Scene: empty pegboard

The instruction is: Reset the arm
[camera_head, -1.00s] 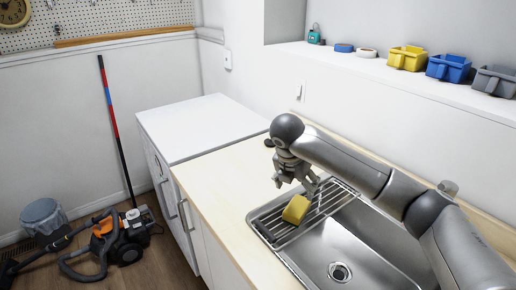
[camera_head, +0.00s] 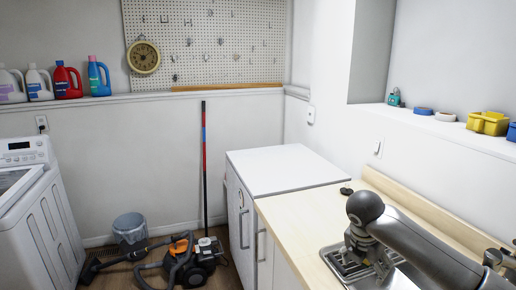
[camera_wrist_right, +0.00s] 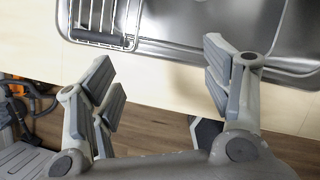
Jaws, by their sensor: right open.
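My right arm reaches in from the lower right of the head view. Its gripper (camera_head: 372,258) hangs over the sink's wire rack (camera_head: 345,268), near the front edge of the wooden counter (camera_head: 295,222). In the right wrist view the gripper (camera_wrist_right: 165,82) has its fingers spread wide apart, with nothing between them. The steel sink (camera_wrist_right: 190,25) and its rack (camera_wrist_right: 100,22) show beyond the fingertips there. The yellow block on the rack is not seen now. My left gripper is not in view.
A white-topped cabinet (camera_head: 285,168) adjoins the counter. A vacuum cleaner (camera_head: 195,262) and a bin (camera_head: 131,232) stand on the floor. A washing machine (camera_head: 45,205) is at the left. A yellow bin (camera_head: 488,123) sits on the wall shelf. The pegboard (camera_head: 210,45) hangs behind.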

